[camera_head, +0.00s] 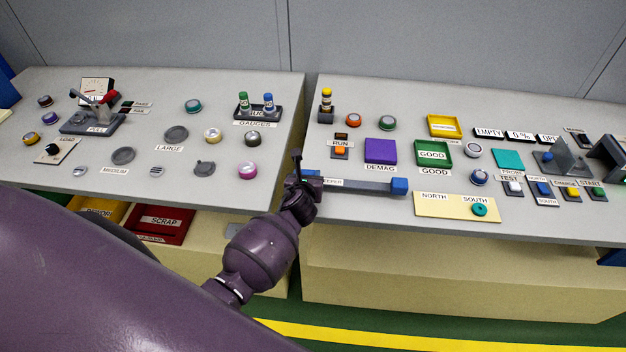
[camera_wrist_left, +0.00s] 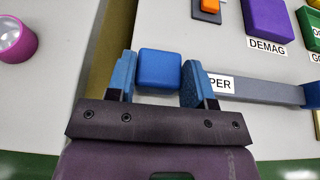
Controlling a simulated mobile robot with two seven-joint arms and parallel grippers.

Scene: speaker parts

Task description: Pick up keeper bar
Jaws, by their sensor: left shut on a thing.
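The keeper bar (camera_head: 358,185) is a long grey bar with a blue block at each end. The grey bar (camera_wrist_left: 265,92) runs off to the right past the right finger. My right gripper is not in view.
A purple DEMAG pad (camera_head: 380,151) and a green GOOD tray (camera_head: 432,153) stand behind the bar. The cream NORTH/SOUTH plate (camera_head: 440,204) is right of it. A gap separates this table from the left one, where a pink-rimmed part (camera_head: 247,169) sits near the edge.

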